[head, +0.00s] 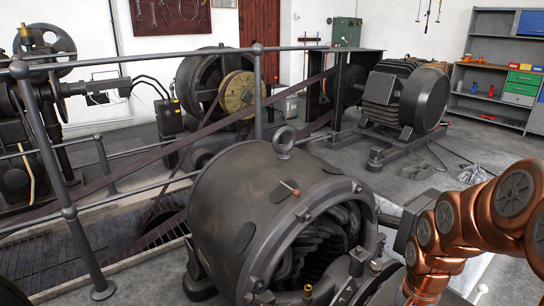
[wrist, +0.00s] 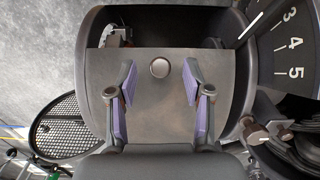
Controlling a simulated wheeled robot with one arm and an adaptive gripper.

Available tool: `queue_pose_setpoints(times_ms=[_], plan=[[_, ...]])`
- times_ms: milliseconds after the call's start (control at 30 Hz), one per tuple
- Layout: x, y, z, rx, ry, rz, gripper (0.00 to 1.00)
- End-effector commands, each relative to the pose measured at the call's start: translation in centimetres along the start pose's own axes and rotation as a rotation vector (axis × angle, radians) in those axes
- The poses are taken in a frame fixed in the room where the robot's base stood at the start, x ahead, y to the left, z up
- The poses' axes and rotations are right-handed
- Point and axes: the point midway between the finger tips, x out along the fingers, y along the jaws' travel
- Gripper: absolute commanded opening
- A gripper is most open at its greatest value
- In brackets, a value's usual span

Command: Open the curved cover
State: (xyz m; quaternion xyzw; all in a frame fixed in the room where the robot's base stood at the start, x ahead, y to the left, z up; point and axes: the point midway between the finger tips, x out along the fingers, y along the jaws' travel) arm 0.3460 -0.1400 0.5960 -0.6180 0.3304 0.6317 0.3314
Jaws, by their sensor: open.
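In the wrist view, a smooth grey-brown plate (wrist: 160,112) with a small round knob (wrist: 159,68) fills the middle; it looks like the curved cover. Dark openings show past its far edge and sides, with some metal parts inside. My gripper (wrist: 160,82) is open, with its purple-padded fingers on either side of the knob. The knob lies between the fingertips, and no finger visibly touches it. How far the fingers are above the plate I cannot tell. In the head view my gripper is out of sight, and I cannot make out the cover there.
A large dial (wrist: 292,45) with numerals and a clamp screw (wrist: 262,130) sit close on the right in the wrist view. A black mesh disc (wrist: 66,128) is at left. In the head view, a big open-ended dynamo housing (head: 225,215) and railings (head: 67,190) stand left of my arm.

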Motion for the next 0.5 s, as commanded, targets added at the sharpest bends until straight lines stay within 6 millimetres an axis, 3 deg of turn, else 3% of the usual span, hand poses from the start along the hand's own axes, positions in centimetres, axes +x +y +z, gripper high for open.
queue_pose_setpoints(times_ms=[33, 500], plan=[[-2.2, -0.1, 0.6, -0.026, 0.001, 0.003, 0.51], [-16.4, 0.2, 8.0, -0.358, -0.028, 0.048, 0.51]])
